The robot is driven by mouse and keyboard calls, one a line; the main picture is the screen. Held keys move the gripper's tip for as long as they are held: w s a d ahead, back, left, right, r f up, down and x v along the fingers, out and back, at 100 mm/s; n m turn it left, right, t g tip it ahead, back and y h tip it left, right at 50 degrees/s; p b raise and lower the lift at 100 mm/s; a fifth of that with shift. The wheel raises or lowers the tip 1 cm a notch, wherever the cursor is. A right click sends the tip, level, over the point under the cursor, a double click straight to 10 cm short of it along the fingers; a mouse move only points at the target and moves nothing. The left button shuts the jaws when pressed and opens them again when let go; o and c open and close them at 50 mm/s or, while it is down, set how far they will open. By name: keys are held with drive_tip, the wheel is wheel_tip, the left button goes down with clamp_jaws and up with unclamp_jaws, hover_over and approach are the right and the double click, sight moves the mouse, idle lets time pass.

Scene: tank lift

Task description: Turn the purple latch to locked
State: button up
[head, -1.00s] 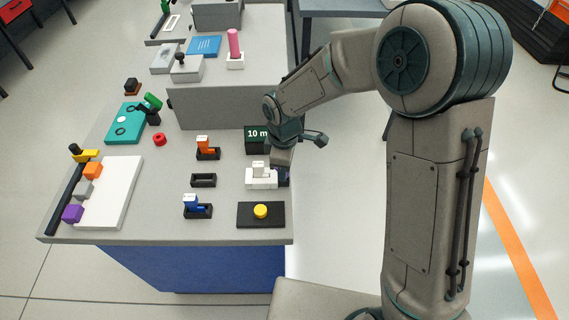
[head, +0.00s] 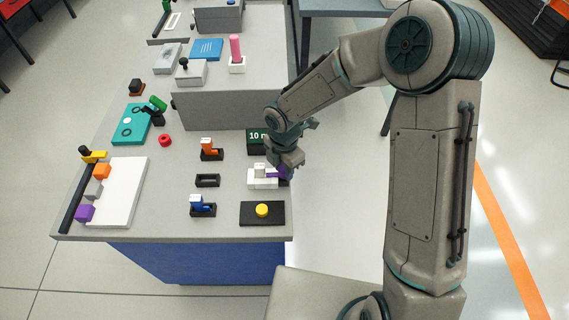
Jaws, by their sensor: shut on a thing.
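A black pad with a yellow button (head: 262,210) lies in front. Left are a blue-topped switch (head: 198,202), an empty black holder (head: 207,180) and an orange-topped switch (head: 207,145).

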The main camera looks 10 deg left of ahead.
sight(283, 168)
drive_tip(key=shift+a+r+n+p, duration=0.1)
drive_tip(key=shift+n+p, duration=0.2)
drive_tip(key=shift+n, duration=0.4)
drive_tip(key=o, duration=1)
drive_tip(key=shift+s+a, duration=0.1)
drive_tip(key=shift+s, duration=0.05)
drive_tip(key=shift+w+r, duration=0.2)
drive_tip(key=shift+r, duration=0.15)
wheel_tip(283, 168, up, 13)
drive_tip(key=shift+s+f+p, duration=0.1)
drive_tip(key=shift+p, duration=0.25)
